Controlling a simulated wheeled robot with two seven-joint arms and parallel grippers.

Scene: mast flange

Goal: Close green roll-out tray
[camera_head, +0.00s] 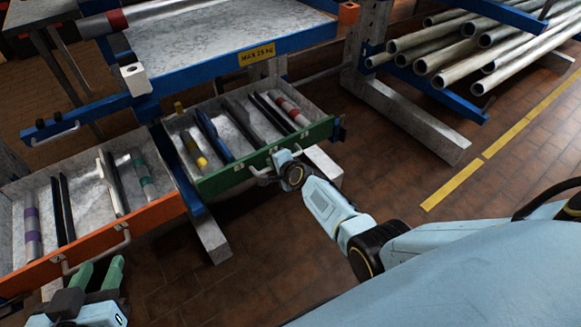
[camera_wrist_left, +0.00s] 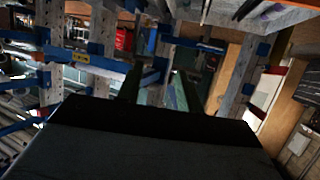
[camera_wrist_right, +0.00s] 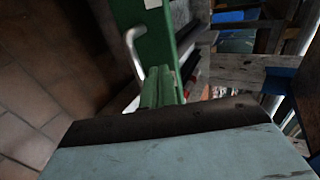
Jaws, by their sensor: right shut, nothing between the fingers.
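The green roll-out tray (camera_head: 222,180) is pulled out from the blue rack in the head view. Bars and tools lie in it. Its metal handle (camera_head: 262,173) is partly hidden by my right gripper (camera_head: 283,158), which is at the green front panel. In the right wrist view the shut green fingers (camera_wrist_right: 160,88) are beside the handle (camera_wrist_right: 133,48), close to the green front (camera_wrist_right: 157,38); I cannot tell whether they touch it. My left gripper (camera_head: 95,275) is open and empty, in front of the orange tray.
The orange tray (camera_head: 110,232) with a handle (camera_head: 100,252) is also out, to the left of the green one. A blue-edged shelf (camera_head: 230,40) is above. Metal pipes (camera_head: 460,50) lie on a rack at the right. The brick floor (camera_head: 400,190) between is clear.

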